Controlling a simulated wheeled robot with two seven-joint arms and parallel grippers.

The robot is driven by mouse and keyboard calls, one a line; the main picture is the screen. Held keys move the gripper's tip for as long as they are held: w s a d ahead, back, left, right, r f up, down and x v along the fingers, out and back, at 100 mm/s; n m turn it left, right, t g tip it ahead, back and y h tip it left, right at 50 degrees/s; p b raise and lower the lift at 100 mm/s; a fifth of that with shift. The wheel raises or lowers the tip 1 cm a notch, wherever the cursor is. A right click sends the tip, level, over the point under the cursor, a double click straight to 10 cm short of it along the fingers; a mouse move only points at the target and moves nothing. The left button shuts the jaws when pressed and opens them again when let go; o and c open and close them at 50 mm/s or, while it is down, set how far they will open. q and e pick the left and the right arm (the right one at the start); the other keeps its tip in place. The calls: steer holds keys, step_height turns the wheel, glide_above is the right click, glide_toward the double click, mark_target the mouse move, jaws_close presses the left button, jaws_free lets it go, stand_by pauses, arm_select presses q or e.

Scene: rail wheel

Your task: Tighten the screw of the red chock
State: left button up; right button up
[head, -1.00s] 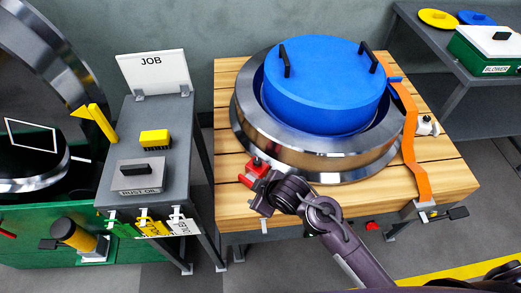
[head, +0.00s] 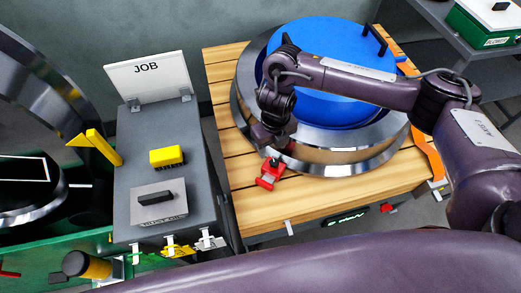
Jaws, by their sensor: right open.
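The red chock (head: 268,180) sits on the wooden table top, against the front left of the steel wheel ring (head: 340,160). The dark head of its screw (head: 275,161) shows at its upper end, close under my gripper. My right gripper (head: 272,142) comes over the wheel from the right and hangs just above and behind the chock, pointing down. It is open; its fingers are dark and partly hidden, and I cannot tell whether they touch the screw. My left gripper is not in view.
A blue drum cover (head: 325,45) with black handles sits inside the wheel. An orange strap (head: 428,152) hangs at the right. A grey stand (head: 200,120) with a JOB sign (head: 150,78) and yellow block (head: 167,156) is at left. Bare planks (head: 330,190) lie right of the chock.

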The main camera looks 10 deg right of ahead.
mark_target(274, 162)
steer(key=shift+d+f, duration=0.15)
steer(key=shift+d, duration=0.3)
steer(key=f, duration=0.2)
steer(key=f+b, duration=0.1)
steer(key=shift+s+d+f, duration=0.1)
steer(key=shift+s+f, duration=0.15)
steer(key=shift+f, duration=0.05)
step_height(274, 162, down, 2)
steer(key=shift+w+f, duration=0.1)
steer(key=shift+f, duration=0.55)
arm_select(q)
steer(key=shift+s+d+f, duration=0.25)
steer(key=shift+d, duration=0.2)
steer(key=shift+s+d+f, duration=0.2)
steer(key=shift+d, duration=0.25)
arm_select(e)
steer(key=shift+f, duration=0.15)
steer(key=c, duration=1)
